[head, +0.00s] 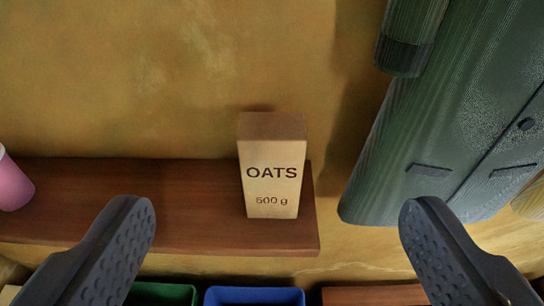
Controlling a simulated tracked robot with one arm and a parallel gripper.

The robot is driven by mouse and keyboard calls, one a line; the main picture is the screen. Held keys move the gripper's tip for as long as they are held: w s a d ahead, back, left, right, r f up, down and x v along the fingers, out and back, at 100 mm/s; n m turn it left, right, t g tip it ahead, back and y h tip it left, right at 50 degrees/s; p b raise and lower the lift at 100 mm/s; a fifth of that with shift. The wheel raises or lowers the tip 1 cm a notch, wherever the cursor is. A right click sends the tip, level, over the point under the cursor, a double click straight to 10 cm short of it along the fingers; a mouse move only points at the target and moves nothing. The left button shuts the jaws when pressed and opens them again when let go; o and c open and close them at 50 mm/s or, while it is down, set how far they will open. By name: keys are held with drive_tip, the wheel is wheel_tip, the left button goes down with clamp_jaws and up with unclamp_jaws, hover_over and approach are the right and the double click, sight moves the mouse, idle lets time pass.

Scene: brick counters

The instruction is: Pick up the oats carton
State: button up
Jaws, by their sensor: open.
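The oats carton (272,190) is a tan box with a brown top, marked OATS 500 g. It stands upright near the right end of a dark wooden shelf (180,220), against the ochre wall. My gripper (270,222) is open, with one dark finger at the lower left and one at the lower right. The carton shows between the fingers, beyond them, and neither finger touches it. Nothing is held.
A pink cup (12,183) stands on the shelf at the left edge. A large green cabinet-like object (450,125) hangs at the right. Below the shelf are a blue bin (254,297), a green bin (162,294) and a brown surface (375,295).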

drive_tip(key=p, duration=0.8)
approach(275, 162)
drive_tip(key=r, duration=0.2)
drive_tip(key=shift+g, duration=0.3)
drive_tip(key=shift+s+f+p+x, duration=0.1)
drive_tip(key=shift+f+p+x, duration=0.1)
drive_tip(key=shift+x, duration=1.4)
drive_tip(key=shift+s+f+p+x, duration=0.1)
drive_tip(key=shift+f+p+x, duration=0.1)
drive_tip(key=shift+x, duration=1.35)
drive_tip(key=shift+s+f+p+x, duration=0.15)
drive_tip(key=shift+f+x, duration=0.1)
drive_tip(key=shift+x, duration=4.1)
drive_tip(key=shift+a, duration=0.15)
drive_tip(key=shift+r, duration=0.1)
drive_tip(key=c, duration=1.1)
